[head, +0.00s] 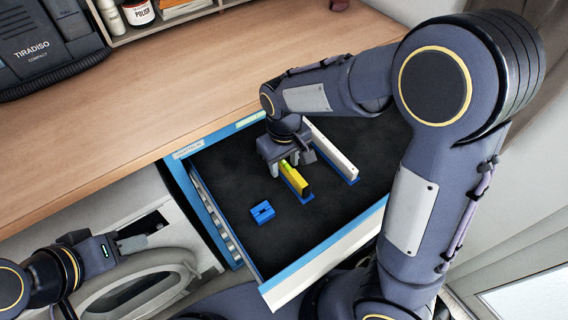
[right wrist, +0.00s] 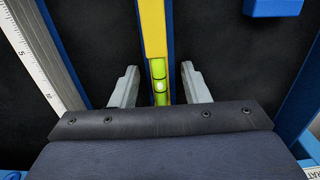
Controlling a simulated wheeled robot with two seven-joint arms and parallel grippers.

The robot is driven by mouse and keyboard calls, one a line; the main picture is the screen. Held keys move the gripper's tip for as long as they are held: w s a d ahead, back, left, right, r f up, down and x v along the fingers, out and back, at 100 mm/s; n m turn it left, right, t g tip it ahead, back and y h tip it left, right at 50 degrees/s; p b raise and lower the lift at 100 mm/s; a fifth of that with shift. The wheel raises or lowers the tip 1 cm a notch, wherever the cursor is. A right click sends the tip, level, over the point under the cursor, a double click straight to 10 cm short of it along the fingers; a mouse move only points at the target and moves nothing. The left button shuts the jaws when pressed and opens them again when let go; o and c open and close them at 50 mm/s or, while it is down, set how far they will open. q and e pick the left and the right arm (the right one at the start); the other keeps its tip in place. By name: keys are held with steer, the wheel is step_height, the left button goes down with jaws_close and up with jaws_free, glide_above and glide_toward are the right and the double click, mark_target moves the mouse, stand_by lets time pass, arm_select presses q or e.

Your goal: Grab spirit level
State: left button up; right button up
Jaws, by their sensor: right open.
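The yellow spirit level (head: 296,181) stands in a blue holder inside the open drawer. In the right wrist view its yellow bar and green vial (right wrist: 158,72) run up the middle of the picture. My right gripper (head: 289,158) is over the far end of the level. Its two fingers (right wrist: 158,88) are open, one on each side of the level, with a gap on both sides. My left gripper (head: 146,232) is at the lower left, outside the drawer and empty; its fingers look apart.
The open drawer (head: 226,176) has a dark liner and blue walls. A white ruler (head: 334,152) stands right of the level, and a blue block (head: 262,211) lies to its left. A wooden worktop (head: 150,100) is behind. A white round-doored appliance (head: 140,285) stands below left.

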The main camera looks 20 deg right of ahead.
jaws_close()
steer(key=shift+r, duration=0.1)
stand_by(0.3)
